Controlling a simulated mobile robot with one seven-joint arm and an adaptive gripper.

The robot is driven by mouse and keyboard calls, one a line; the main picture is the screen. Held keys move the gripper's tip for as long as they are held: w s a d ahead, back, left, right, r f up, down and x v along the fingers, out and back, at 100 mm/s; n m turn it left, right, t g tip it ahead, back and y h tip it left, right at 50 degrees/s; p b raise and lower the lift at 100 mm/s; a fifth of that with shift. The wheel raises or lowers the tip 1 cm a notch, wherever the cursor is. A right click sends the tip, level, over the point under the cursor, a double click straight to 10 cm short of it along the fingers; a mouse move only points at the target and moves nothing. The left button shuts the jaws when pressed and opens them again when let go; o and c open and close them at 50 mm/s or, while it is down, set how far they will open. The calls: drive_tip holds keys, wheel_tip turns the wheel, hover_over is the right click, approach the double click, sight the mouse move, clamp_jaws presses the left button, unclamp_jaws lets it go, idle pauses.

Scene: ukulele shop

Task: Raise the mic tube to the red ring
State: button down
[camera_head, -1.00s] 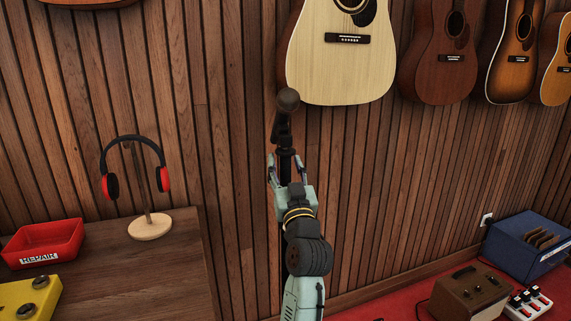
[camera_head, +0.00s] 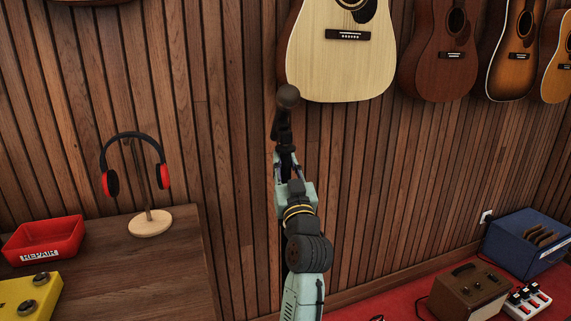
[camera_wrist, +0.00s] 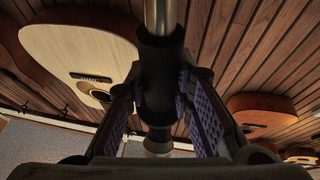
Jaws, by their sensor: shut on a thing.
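The mic stand shows in the head view as a dark microphone head (camera_head: 288,97) on a dark upright piece (camera_head: 284,128), in front of the wooden wall. In the wrist view, the silver mic tube (camera_wrist: 160,15) comes out of a black grip sleeve (camera_wrist: 160,58). My gripper (camera_head: 286,160) is around the black part below the microphone. In the wrist view, its purple-padded fingers (camera_wrist: 158,92) are shut on the black sleeve from both sides. The red ring cannot be made out in either view. My arm hides the lower stand.
Guitars (camera_head: 340,60) hang on the wall behind and to the right. An amplifier (camera_head: 468,292) and blue crate (camera_head: 525,245) stand at lower right.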

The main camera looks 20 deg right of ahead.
sight(287, 135)
idle(0.3)
wheel_tip(287, 135, up, 8)
drive_tip(key=p, duration=0.3)
drive_tip(key=shift+r+p, duration=0.1)
drive_tip(key=shift+p, duration=0.25)
drive_tip(key=c, duration=1.4)
unclamp_jaws()
drive_tip(key=shift+o, duration=0.2)
drive_tip(key=v, duration=1.2)
